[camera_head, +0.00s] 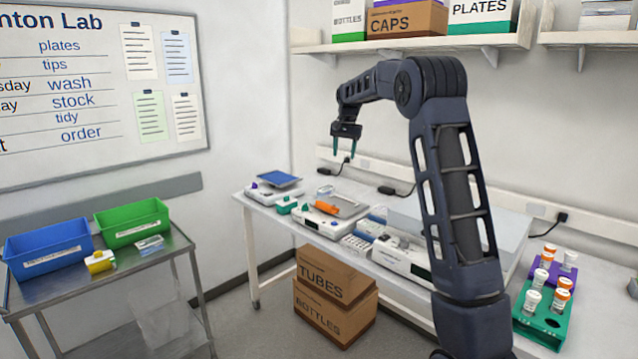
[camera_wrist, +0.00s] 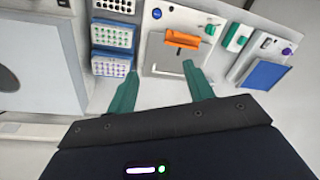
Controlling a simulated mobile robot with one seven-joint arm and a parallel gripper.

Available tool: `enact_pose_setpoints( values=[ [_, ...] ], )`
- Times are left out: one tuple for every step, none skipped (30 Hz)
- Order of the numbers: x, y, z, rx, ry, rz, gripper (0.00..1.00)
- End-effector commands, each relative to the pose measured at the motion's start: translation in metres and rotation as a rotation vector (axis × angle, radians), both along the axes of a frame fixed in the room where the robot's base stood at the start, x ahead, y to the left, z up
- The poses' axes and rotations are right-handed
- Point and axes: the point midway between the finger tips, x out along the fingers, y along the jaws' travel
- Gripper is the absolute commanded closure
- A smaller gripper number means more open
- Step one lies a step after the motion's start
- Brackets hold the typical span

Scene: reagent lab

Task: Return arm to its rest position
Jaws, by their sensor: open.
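My gripper (camera_head: 343,147) hangs from my dark arm above the white bench, pointing down, with its two green fingers apart and nothing between them. In the wrist view my gripper (camera_wrist: 160,82) also shows open and empty, its fingers spread over the bench top. Below it is a balance-like device with an orange item (camera_wrist: 182,40) on its plate; the orange item also shows in the head view (camera_head: 327,208). My arm is bent, rising from the bottom right and reaching left. No contact with the bench shows.
A green rack (camera_head: 541,322) with several capped bottles stands at the right. A shelf (camera_head: 420,43) with boxes runs above the bench. Blue (camera_head: 48,247) and green (camera_head: 132,221) bins sit on a metal cart at left. Cardboard boxes (camera_head: 335,290) stand under the bench.

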Motion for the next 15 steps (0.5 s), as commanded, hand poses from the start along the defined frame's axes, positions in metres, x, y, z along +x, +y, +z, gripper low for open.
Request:
enact_pose_setpoints(
  values=[
    [-0.014,-0.010,0.010,0.003,-0.010,0.006,0.48],
    [-0.022,-0.016,0.015,0.004,-0.016,0.010,0.48],
    [-0.032,-0.024,0.020,0.005,-0.022,0.016,0.48],
    [-0.040,-0.029,0.024,0.005,-0.027,0.021,0.48],
    [-0.048,-0.034,0.028,0.006,-0.032,0.026,0.48],
    [-0.059,-0.041,0.033,0.006,-0.039,0.033,0.48],
    [-0.067,-0.046,0.036,0.005,-0.045,0.039,0.48],
    [-0.076,-0.051,0.040,0.005,-0.050,0.043,0.48],
    [-0.087,-0.057,0.043,0.005,-0.057,0.049,0.48],
    [-0.096,-0.062,0.046,0.005,-0.062,0.056,0.48],
    [-0.105,-0.066,0.049,0.005,-0.067,0.061,0.48],
    [-0.116,-0.072,0.052,0.005,-0.075,0.068,0.48],
    [-0.125,-0.077,0.053,0.004,-0.080,0.074,0.48],
    [-0.134,-0.081,0.056,0.003,-0.086,0.079,0.48],
    [-0.146,-0.087,0.058,0.002,-0.092,0.085,0.48]
  ],
)
